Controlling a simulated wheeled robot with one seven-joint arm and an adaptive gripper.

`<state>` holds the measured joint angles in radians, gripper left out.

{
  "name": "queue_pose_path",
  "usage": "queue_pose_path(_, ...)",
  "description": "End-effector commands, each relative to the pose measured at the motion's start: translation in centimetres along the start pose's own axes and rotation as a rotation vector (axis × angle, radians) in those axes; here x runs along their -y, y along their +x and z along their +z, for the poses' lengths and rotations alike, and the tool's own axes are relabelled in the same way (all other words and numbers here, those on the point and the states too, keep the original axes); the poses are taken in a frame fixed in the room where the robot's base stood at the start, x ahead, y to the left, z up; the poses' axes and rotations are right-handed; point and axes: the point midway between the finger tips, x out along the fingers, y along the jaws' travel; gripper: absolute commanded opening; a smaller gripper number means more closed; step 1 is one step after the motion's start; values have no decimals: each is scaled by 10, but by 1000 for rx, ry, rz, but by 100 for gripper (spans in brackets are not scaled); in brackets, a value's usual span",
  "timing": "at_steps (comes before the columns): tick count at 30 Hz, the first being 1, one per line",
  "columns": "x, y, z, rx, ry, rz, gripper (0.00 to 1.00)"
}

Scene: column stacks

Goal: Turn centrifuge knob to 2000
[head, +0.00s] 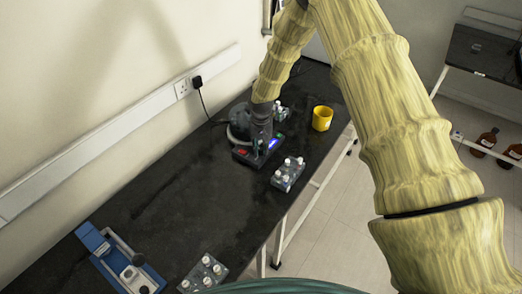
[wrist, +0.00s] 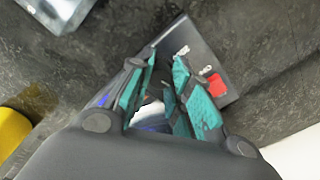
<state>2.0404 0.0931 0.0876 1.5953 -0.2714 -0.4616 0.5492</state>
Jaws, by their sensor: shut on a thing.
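The centrifuge (head: 238,122) stands on the black bench, a dark rounded body with a low front panel. The panel carries a red switch and a lit blue display (head: 272,144). In the wrist view the grey panel (wrist: 190,45) and the red switch (wrist: 217,85) show beyond the fingers. My gripper (head: 261,140) points down at the panel; its teal-padded fingers (wrist: 159,75) are shut on the knob, which is mostly hidden between them. The knob's pointer and the display's reading cannot be made out.
A yellow cup (head: 322,118) stands to the right near the bench edge. Racks with white-capped bottles stand at the front right (head: 288,174), behind (head: 279,111) and nearer me (head: 203,272). A blue-and-white device (head: 118,262) lies front left. The bench's middle is clear.

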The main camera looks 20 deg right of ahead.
Motion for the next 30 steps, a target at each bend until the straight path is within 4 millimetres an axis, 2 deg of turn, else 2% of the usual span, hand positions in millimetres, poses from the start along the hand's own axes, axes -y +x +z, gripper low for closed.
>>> queue_pose_path(30, 0, -1, -2, -4, -956, 0, 0)
